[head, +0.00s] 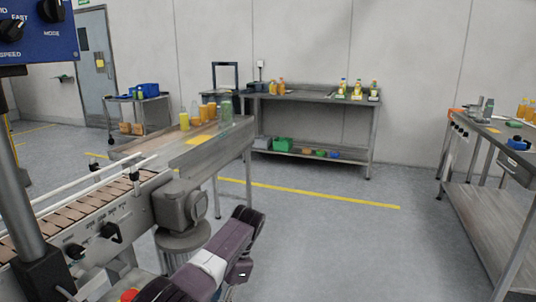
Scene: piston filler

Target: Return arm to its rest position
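One of my arms (222,256), dark purple with a light grey band, shows at the bottom centre, in front of the conveyor's end. It reaches up and to the right and has a bend near its upper end. I cannot tell from this view which arm it is. No gripper fingers show, so neither gripper can be made out. My other arm is not in view.
A conveyor (85,207) with a motor (181,205) runs along the left. A table (205,143) with bottles stands beyond it. A control box (38,32) hangs upper left. A back bench (312,95) and right-hand bench (500,133) flank open floor (345,240).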

